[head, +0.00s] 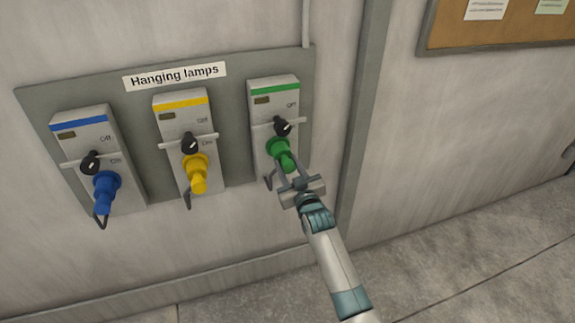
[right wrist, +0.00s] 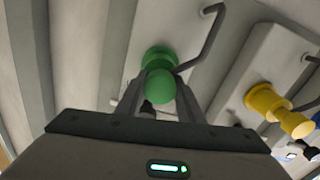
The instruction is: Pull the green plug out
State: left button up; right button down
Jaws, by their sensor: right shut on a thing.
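The green plug (head: 281,152) sits in the socket box with the green stripe (head: 274,98), at the right of the wall panel. My right gripper (head: 285,166) reaches up from below and is shut on the green plug. In the right wrist view the green plug (right wrist: 161,85) shows between the two fingers (right wrist: 160,100), its round end toward the camera and its collar against the box. A black switch knob (head: 282,127) sits just above the plug. My left gripper is not in view.
A grey panel labelled "Hanging lamps" (head: 174,76) also carries a yellow plug (head: 197,174) and a blue plug (head: 105,191) in their own boxes to the left. A wall post (head: 358,140) stands right of the panel. The floor (head: 470,240) at lower right is clear.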

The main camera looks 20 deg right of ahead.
jog(key=shift+f, duration=0.1)
jog(key=c, duration=1.2)
grip_release()
jog(key=shift+w, duration=0.15)
jog(key=shift+s, duration=0.6)
pick_arm(q)
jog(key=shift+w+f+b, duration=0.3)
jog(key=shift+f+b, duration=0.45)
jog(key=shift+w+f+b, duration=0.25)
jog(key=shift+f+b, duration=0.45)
jog(key=shift+b, duration=0.05)
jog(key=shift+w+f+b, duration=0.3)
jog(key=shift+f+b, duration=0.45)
pick_arm(e)
jog(key=s, duration=1.6)
jog(key=shift+d, duration=0.25)
jog(key=shift+s, duration=0.1)
